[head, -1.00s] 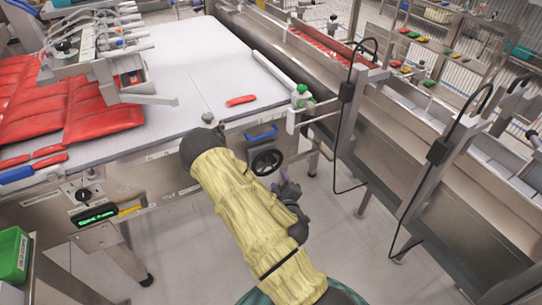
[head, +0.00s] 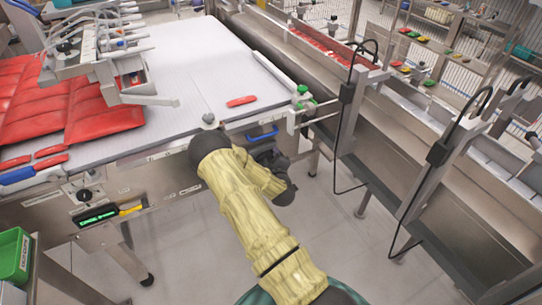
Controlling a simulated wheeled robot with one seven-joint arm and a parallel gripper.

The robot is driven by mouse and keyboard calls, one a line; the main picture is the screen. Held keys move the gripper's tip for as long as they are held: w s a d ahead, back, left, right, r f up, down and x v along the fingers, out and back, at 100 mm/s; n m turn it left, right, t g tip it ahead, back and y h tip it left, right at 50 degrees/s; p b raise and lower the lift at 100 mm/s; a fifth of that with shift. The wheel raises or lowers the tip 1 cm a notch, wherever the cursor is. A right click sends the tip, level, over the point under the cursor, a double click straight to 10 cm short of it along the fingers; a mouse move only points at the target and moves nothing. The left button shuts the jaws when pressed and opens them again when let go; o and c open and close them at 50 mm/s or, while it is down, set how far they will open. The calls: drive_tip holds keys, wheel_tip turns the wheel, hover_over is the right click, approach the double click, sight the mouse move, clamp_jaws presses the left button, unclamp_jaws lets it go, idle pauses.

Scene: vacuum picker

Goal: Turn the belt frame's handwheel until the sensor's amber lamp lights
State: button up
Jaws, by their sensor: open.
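The belt frame (head: 150,160) carries a white belt (head: 190,75). Its black handwheel is on the frame's near side, below a blue handle (head: 262,133). My arm and gripper now cover most or all of the wheel. My gripper (head: 267,156) is at the wheel's place, small and dark against it. Its jaws are open; whether they touch or straddle the rim cannot be told. A white bracket with green knobs (head: 302,90) sits at the frame's right corner. I cannot pick out the sensor for certain, and no lit amber lamp shows.
Red packs (head: 70,105) lie on the belt at left, with a loose red piece (head: 242,101) near its right end. A suction picker head (head: 110,50) hangs above. A steel conveyor (head: 400,160) with cabled posts stands at right. A green bin (head: 14,255) is at lower left.

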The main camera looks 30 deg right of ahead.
drive_tip(key=shift+x, duration=0.9)
drive_tip(key=c, duration=0.8)
drive_tip(key=shift+f, duration=0.1)
clamp_jaws()
drive_tip(key=shift+a, duration=0.15)
